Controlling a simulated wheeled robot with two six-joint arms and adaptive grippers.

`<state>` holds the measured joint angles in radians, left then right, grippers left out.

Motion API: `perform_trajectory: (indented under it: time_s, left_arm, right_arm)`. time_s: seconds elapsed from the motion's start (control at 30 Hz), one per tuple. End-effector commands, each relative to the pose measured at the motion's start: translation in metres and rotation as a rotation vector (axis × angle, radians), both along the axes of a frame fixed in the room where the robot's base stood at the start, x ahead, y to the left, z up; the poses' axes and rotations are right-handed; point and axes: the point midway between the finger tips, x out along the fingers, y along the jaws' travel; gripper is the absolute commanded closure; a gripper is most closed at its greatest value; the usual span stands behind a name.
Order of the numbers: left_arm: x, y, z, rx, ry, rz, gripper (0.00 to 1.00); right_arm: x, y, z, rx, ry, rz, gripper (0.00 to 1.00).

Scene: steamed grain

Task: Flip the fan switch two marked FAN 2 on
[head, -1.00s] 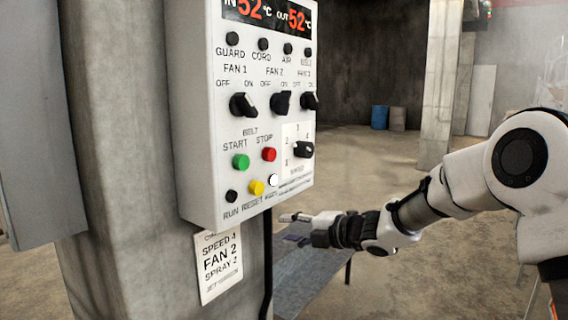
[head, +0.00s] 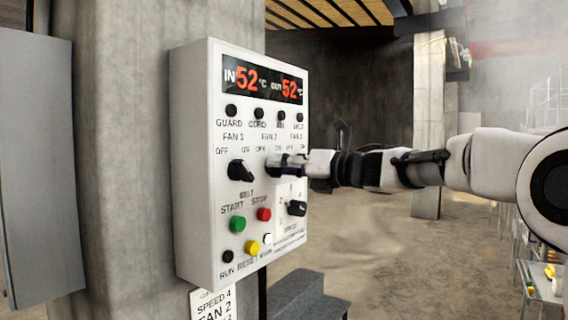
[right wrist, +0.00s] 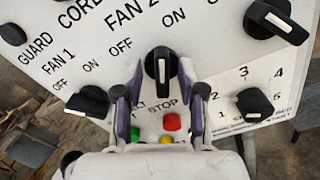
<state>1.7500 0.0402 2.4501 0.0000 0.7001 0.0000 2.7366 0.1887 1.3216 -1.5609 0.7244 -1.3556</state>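The FAN 2 switch is a black rotary knob (right wrist: 161,66) with a white mark, below its OFF and ON labels on the white control panel (head: 196,150). In the right wrist view its white mark runs nearly upright in the picture; I cannot tell which label it points to. In the right wrist view the gripper (right wrist: 161,82) is open, with one finger on each side of the knob's lower part. Contact is not clear. My left gripper is out of view.
The FAN 1 knob (head: 240,171) is left of my gripper, the FAN 3 knob (right wrist: 276,20) right of it. Below are green (head: 237,224) and red (head: 264,214) buttons and the speed knob (head: 297,208). A concrete pillar (head: 120,120) backs the panel.

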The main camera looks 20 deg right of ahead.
Motion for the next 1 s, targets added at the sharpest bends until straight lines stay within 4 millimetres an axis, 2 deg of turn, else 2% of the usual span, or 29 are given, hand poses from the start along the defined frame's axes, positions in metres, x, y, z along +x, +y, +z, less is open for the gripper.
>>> perform_trajectory:
  time_s: [0.1,0.13,0.23,0.27,0.47,0.67,0.93,0.97,1.0]
  left_arm:
    - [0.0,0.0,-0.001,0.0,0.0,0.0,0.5]
    - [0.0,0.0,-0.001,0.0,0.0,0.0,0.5]
    - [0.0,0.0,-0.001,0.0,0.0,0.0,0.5]
    - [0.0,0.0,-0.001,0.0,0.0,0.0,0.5]
    - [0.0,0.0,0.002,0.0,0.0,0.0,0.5]
    - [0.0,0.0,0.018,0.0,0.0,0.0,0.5]
    - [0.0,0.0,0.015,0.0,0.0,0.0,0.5]
    - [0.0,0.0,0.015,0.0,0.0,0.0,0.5]
    - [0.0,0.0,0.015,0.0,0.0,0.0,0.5]
  right_arm:
    - [0.0,0.0,-0.001,0.001,0.001,0.0,0.6]
    - [0.0,0.0,-0.001,0.0,0.001,0.0,0.64]
    - [0.0,0.0,-0.001,0.0,0.001,0.0,0.99]
    - [0.0,0.0,-0.001,0.0,0.001,0.0,1.0]
    - [0.0,0.0,0.0,0.015,0.013,0.0,1.0]
    - [0.0,0.0,0.001,0.181,0.145,0.001,1.0]
    - [0.0,0.0,-0.002,0.201,0.16,0.0,1.0]
    - [0.0,0.0,-0.002,0.2,0.159,0.0,0.78]
    - [0.0,0.0,-0.002,0.2,0.159,0.0,0.64]
